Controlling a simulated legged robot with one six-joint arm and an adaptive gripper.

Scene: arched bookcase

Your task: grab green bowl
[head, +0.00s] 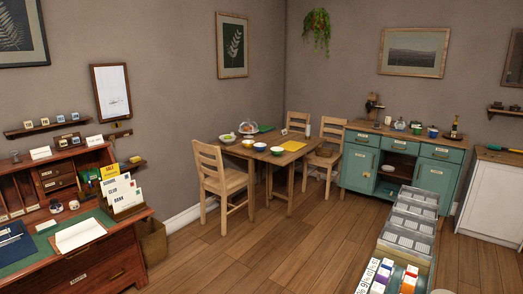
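A small bowl that looks green (277,151) sits on the wooden dining table (240,152), near its front right. A bluish bowl (260,147) and a yellowish one (247,144) stand to its left. A pale dish with something green (228,138) is at the table's left end. Another small green vessel (417,130) stands on the teal cabinet, beside a blue one (433,132). These are all small and far off, so their exact shapes are hard to tell. My gripper is not in view.
Wooden chairs (222,180) stand around the table. The teal cabinet (400,162) is against the back wall. A writing desk (75,230) fills the left. Open wooden floor (260,245) lies between.

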